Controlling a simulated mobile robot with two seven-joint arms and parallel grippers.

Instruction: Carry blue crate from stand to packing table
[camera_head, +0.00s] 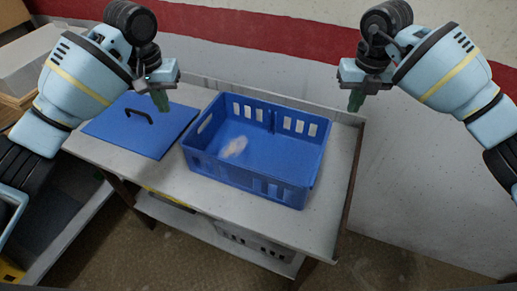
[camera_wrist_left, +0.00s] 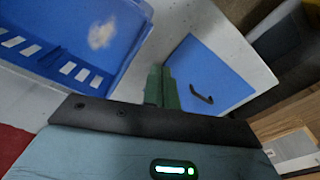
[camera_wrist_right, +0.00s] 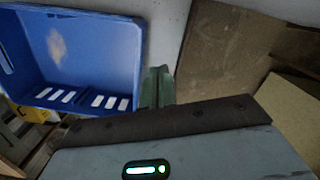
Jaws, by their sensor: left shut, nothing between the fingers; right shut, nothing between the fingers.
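The blue crate (camera_head: 250,190) stands upright and open-topped on a light table-like stand (camera_head: 340,185), with slotted walls and a pale patch on its inner floor. My left gripper (camera_head: 161,100) is shut and empty, above the table to the left of the crate, over the blue lid's far edge. My right gripper (camera_head: 355,101) is shut and empty, to the right of the crate near the table's far right corner. Neither touches the crate. The crate also shows in the left wrist view (camera_wrist_left: 75,75) and the right wrist view (camera_wrist_right: 95,75). I cannot tell which surface is the packing table.
A flat blue lid (camera_head: 120,135) with a black handle (camera_head: 139,115) lies left of the crate. A lower shelf (camera_head: 215,235) holds a slotted container. A white wall with a red band (camera_head: 260,35) stands behind. Boxes (camera_head: 30,70) are at the far left. Floor shows in front.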

